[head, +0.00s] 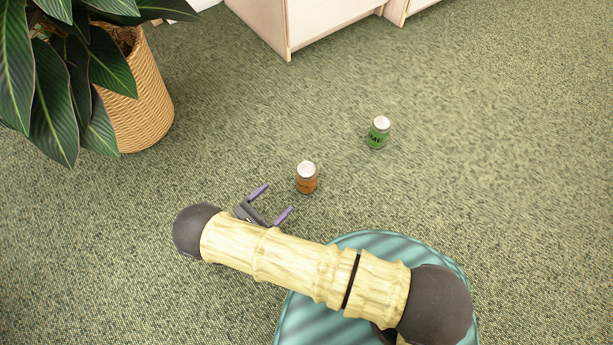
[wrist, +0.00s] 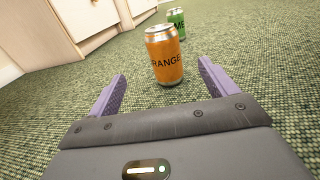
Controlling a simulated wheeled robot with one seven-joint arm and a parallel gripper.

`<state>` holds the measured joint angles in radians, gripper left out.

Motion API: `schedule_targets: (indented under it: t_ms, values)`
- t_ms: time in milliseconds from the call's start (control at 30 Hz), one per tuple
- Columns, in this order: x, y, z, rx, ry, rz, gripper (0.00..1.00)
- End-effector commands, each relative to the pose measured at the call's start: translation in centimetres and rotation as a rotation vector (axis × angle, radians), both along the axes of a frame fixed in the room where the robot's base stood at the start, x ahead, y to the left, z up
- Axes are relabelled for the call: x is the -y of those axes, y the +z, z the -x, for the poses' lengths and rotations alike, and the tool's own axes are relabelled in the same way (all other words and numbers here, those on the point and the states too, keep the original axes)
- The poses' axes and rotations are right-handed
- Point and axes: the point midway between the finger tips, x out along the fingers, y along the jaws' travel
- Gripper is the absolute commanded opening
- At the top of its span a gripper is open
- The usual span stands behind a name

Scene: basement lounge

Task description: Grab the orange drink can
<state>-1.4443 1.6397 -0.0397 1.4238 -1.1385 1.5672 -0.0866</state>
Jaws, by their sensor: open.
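The orange drink can (head: 306,178) stands upright on the green carpet, a short way beyond my gripper. The fingers also show in the wrist view (wrist: 161,84). The can appears to be just past the fingertips, not held.
A green can (head: 379,133) stands upright behind and right of the orange one. A leafy plant in a wicker pot (head: 140,100) is at the left. A pale wooden cabinet (head: 320,22) stands at the back. The carpet around the cans is clear.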

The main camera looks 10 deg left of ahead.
Motion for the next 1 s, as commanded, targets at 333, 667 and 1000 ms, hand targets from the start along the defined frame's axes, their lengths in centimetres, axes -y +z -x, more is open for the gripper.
schedule_targets:
  t_ms: [333,667,1000]
  values:
    - [3.5,0.2,-5.3,0.000,-0.005,0.004,0.85]
    - [5.4,0.0,-8.5,0.000,-0.001,0.002,0.85]
    - [5.6,0.0,-8.8,0.000,-0.002,0.002,0.85]
